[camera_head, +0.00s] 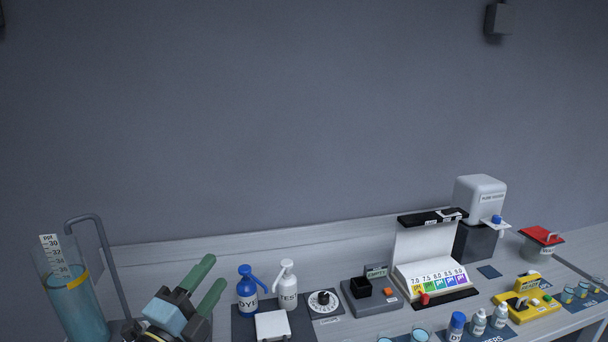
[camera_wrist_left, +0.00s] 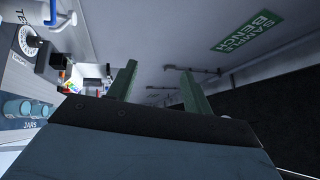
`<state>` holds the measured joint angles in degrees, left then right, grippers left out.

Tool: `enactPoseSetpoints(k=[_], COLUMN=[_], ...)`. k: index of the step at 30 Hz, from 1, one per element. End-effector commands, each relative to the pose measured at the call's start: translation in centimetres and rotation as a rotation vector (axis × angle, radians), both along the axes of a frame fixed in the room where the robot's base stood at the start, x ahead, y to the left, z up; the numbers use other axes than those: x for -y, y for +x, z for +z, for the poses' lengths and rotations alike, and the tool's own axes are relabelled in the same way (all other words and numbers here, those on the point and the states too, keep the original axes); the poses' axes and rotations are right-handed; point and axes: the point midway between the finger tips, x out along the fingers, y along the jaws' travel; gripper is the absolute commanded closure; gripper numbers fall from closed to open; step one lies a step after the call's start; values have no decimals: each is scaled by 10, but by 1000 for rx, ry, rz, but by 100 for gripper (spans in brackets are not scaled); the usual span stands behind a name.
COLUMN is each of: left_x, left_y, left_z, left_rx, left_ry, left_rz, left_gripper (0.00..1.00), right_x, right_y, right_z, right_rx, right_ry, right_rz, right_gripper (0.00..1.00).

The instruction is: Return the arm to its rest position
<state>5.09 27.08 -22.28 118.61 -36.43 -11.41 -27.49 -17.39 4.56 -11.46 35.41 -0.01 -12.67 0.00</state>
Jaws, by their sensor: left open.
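My left gripper (camera_head: 206,284) comes in at the bottom left of the head view, with green fingers apart and nothing between them. It is in front of the bench, between a tall water cylinder and the blue bottle. In the left wrist view its two green fingers (camera_wrist_left: 158,90) also stand apart and empty, with the bench side and a green sign (camera_wrist_left: 247,31) beyond. My right gripper is not in view.
A water cylinder (camera_head: 83,308) with a scale and a grey bent pipe (camera_head: 100,250) stand left of the gripper. A blue pump bottle (camera_head: 247,292) and a white one (camera_head: 287,290) stand close on its right.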

Motion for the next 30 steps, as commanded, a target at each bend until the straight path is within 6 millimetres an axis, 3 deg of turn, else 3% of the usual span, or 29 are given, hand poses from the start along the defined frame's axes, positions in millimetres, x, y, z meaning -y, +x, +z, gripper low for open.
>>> enactPoseSetpoints(k=[5, 9, 12, 18, 25, 30], left_x=[-43, -64, -70, -69, -60, -59], left_y=[-31, -82, -124, -200, -280, -270], left_z=[-75, -141, -177, -219, -239, -290], left_rx=[-429, -770, -975, -1277, -1551, -1567], left_ry=[-406, -676, -817, -990, -1108, -1097], left_rz=[248, 452, 583, 785, 983, 997], left_gripper=[50, 50, 50, 50, 50, 50], right_x=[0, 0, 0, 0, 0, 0], right_y=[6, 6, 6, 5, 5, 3], right_z=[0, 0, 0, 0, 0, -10], right_rx=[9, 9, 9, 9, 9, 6], right_ry=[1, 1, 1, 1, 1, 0], right_rz=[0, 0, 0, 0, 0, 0], right_gripper=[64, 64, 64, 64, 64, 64])
